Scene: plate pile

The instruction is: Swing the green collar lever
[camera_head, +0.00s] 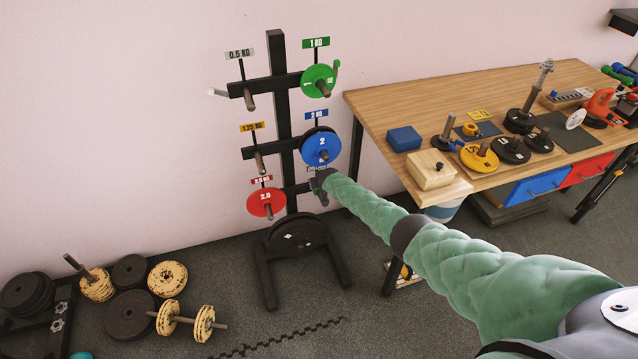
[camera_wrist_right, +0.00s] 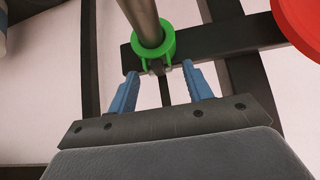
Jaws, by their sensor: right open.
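In the right wrist view a green collar (camera_wrist_right: 168,41) sits around a steel peg. Two small green tabs project from its lower side, with dark metal between them. My right gripper (camera_wrist_right: 160,72) is open, its blue fingertips on either side of these tabs with nothing clearly held. Whether a finger touches the collar I cannot tell. In the head view my right gripper (camera_head: 319,184) is at the lower right arm of the black weight rack (camera_head: 277,100) and hides that peg and the collar. My left gripper is not in view.
A red 2.5 plate (camera_head: 266,203) hangs on the lower left peg. A blue plate (camera_head: 321,147) hangs just above my gripper, and a green plate (camera_head: 318,80) is higher. A wooden workbench (camera_head: 400,100) stands to the right. Dumbbells and loose plates lie on the floor at left.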

